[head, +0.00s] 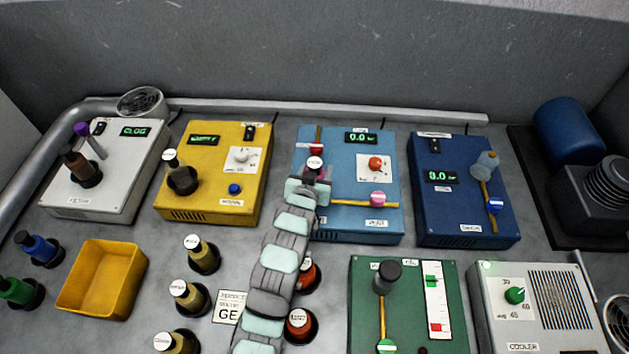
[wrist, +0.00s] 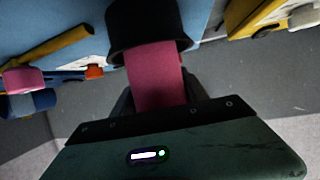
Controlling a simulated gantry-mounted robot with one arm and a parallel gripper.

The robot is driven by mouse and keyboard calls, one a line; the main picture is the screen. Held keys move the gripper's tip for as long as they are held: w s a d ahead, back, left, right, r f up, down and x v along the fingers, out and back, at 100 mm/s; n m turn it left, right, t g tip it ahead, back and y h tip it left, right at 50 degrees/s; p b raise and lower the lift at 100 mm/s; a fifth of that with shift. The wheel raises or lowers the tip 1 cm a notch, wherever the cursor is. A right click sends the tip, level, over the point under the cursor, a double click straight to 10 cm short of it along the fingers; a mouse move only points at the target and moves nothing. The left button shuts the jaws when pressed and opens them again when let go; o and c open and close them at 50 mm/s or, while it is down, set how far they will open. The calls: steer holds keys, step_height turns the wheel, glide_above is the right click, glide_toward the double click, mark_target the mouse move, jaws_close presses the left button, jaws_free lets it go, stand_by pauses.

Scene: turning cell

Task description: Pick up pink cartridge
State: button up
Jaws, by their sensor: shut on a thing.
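The pink cartridge (wrist: 155,75) shows in the wrist view as a plain pink cylinder running into a black collar (wrist: 140,30) at the light blue box. My gripper (wrist: 163,98) is shut on it, with dark fingers partly hidden behind it. In the head view my gripper (head: 311,183) is at the left side of the light blue box (head: 345,225), and only a little of the cartridge (head: 315,174) shows below a pale round top. I cannot tell whether the cartridge is still seated in the collar.
The light blue box has a yellow lever (head: 350,203), a pink knob (head: 378,198) and a red knob (head: 375,163). A yellow box (head: 212,190) stands left and a dark blue box (head: 455,210) right. Red bottles (head: 307,274) stand close beside my arm. An orange bin (head: 85,297) is empty.

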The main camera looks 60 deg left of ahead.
jaws_close()
steer(key=shift+r, duration=0.1)
stand_by(0.4)
